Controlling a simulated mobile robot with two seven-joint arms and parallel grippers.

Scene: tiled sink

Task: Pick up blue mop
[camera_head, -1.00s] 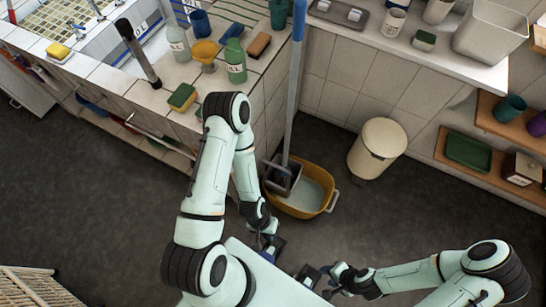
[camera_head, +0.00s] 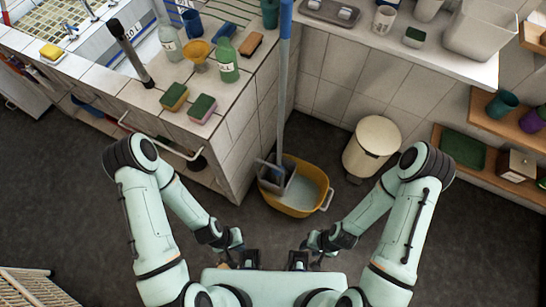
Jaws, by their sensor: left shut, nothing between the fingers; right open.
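The mop (camera_head: 281,95) stands almost upright, with a blue grip at the top and a long grey shaft. Its lower end goes into a grey wringer (camera_head: 276,183) on a yellow bucket (camera_head: 309,212) of pale water, so the mop head is hidden. My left gripper (camera_head: 247,258) is low in front of the bucket, to its left, shut and empty. My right gripper (camera_head: 299,260) is beside it on the right, also nearer me than the bucket, and open. Neither touches the mop.
A tiled sink counter (camera_head: 240,107) with sponges and bottles stands left of the mop. A cream bin (camera_head: 371,147) stands right of the bucket. A white shelf (camera_head: 450,67) runs along the back right. Dark floor (camera_head: 400,270) is clear in front.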

